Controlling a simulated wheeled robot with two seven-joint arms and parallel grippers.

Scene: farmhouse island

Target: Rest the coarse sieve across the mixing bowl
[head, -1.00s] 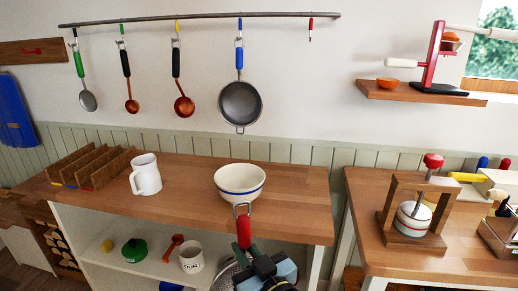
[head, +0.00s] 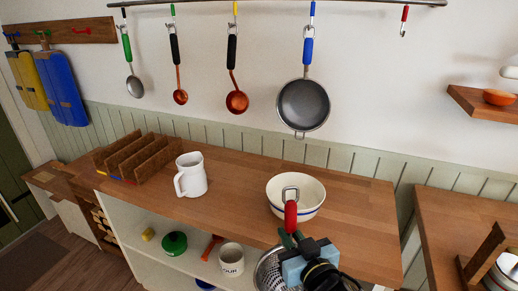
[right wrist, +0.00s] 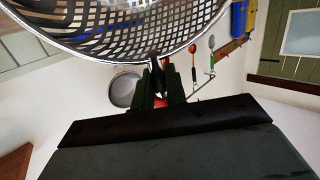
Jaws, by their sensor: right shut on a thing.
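My right gripper (head: 293,238) is shut on the red handle (head: 291,214) of the coarse sieve, in front of the counter's front edge. The handle points up, its metal loop overlapping the mixing bowl in the head view. The sieve's perforated metal basket (head: 268,272) is below the gripper, partly hidden by my arm. In the right wrist view the basket (right wrist: 130,30) fills the top, with a bit of the red handle between the fingers (right wrist: 160,98). The mixing bowl (head: 295,205), cream with a blue band, stands upright on the counter behind the gripper. My left gripper is out of view.
A white jug (head: 191,175) and a wooden rack (head: 137,158) stand on the counter (head: 230,213), left of the bowl. A blue-handled pan or sieve (head: 303,104) and ladles hang above.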

